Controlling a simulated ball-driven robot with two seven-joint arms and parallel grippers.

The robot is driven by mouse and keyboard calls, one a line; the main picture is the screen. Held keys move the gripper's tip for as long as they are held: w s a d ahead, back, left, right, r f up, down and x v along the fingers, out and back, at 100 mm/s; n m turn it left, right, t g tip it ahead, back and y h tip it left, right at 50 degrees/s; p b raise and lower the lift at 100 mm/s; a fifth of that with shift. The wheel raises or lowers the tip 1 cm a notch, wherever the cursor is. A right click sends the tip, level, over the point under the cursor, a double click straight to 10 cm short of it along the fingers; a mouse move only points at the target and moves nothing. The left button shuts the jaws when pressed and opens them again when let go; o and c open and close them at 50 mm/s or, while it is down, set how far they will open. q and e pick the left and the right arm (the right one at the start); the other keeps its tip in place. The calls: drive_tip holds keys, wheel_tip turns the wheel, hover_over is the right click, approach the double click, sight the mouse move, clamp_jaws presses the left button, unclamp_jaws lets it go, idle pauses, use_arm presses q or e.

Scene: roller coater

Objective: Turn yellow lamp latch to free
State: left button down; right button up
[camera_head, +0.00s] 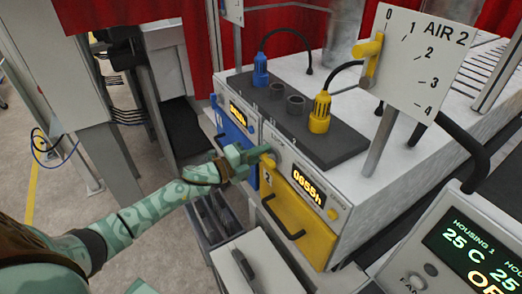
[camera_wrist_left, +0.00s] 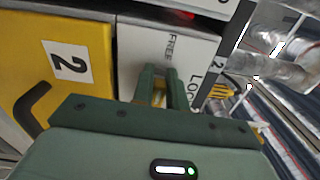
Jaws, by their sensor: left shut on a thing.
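The yellow lamp latch (camera_head: 268,160) is a small yellow knob on the white front panel, at the upper left of the yellow drawer (camera_head: 298,215). My green left gripper (camera_head: 256,156) reaches it from the left and is shut on it. In the left wrist view my left gripper's fingers (camera_wrist_left: 162,88) close around the latch, and only a little yellow shows between them. The FREE label (camera_wrist_left: 172,47) is just beyond the fingertips and the LOCK label (camera_wrist_left: 193,88) is beside them, partly hidden. The fingers cover most of the latch, so its exact angle is unclear. My right gripper is not in view.
A blue drawer (camera_head: 240,150) is left of the yellow one. Blue (camera_head: 260,72) and yellow (camera_head: 320,112) plugs stand on the dark top plate. An AIR 2 dial plate (camera_head: 415,60) rises at the right. A grey cabinet (camera_head: 240,262) with a handle stands below.

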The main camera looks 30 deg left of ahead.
use_arm(q)
drive_tip(key=shift+s+d+f+n, duration=0.2)
drive_tip(key=shift+f+n, duration=0.1)
drive_tip(key=shift+f, duration=0.15)
drive_tip(key=c, duration=1.5)
unclamp_jaws()
drive_tip(key=shift+o, duration=0.5)
drive_tip(key=shift+r, duration=0.25)
drive_tip(key=b+v, duration=0.3)
drive_tip(key=v, duration=1.3)
drive_tip(key=shift+a+b, duration=0.2)
drive_tip(key=shift+b, duration=0.1)
